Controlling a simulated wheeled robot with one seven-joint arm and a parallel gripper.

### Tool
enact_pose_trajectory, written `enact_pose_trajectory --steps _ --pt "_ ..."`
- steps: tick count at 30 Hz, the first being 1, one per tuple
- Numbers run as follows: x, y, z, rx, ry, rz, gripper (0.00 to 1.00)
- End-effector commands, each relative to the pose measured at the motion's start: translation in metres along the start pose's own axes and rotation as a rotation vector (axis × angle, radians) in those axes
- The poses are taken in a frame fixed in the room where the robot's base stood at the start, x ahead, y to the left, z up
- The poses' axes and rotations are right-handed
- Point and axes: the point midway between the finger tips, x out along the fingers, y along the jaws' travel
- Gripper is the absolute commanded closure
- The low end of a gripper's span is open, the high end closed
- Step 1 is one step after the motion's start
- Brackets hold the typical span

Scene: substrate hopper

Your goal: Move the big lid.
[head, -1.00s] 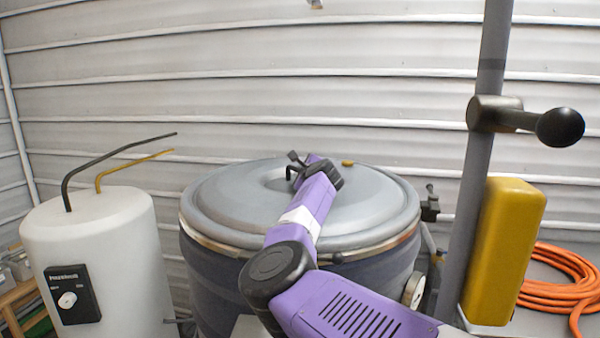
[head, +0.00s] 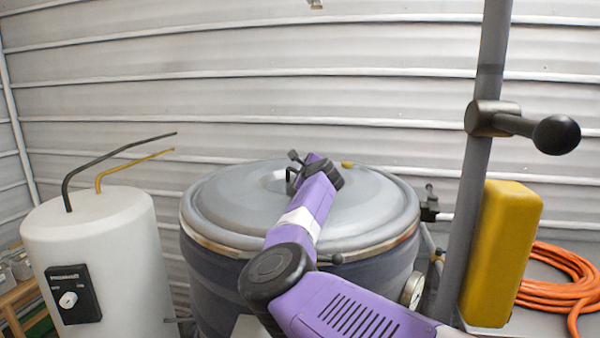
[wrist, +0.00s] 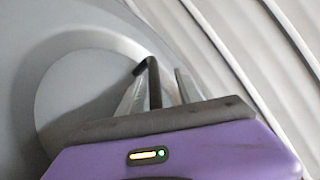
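The big lid (head: 385,205) is grey and round and sits on top of a dark drum in the head view. Its grey surface and round raised middle also show in the wrist view (wrist: 75,85). My gripper (head: 293,170) is over the middle of the lid. In the wrist view my gripper (wrist: 157,90) has its fingers around or beside a black bent bar (wrist: 152,78), which looks like the lid's handle. I cannot tell whether the fingers press on the bar. In the head view my arm hides part of the lid.
A white tank (head: 95,250) with two bent pipes stands at the left. A grey pole (head: 470,200) with a black-knobbed lever and a yellow box (head: 507,255) stand at the right. An orange hose (head: 555,290) lies behind them. A corrugated wall is close behind the drum.

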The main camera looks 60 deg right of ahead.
Motion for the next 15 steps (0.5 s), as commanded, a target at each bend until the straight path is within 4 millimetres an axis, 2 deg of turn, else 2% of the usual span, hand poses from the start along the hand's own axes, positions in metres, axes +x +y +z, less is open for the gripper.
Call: enact_pose_trajectory --steps 8,15 --pt "-0.001 0.007 -0.003 -0.002 0.003 0.011 0.58" --pt "-0.021 0.007 -0.003 -0.002 0.002 0.006 0.58"
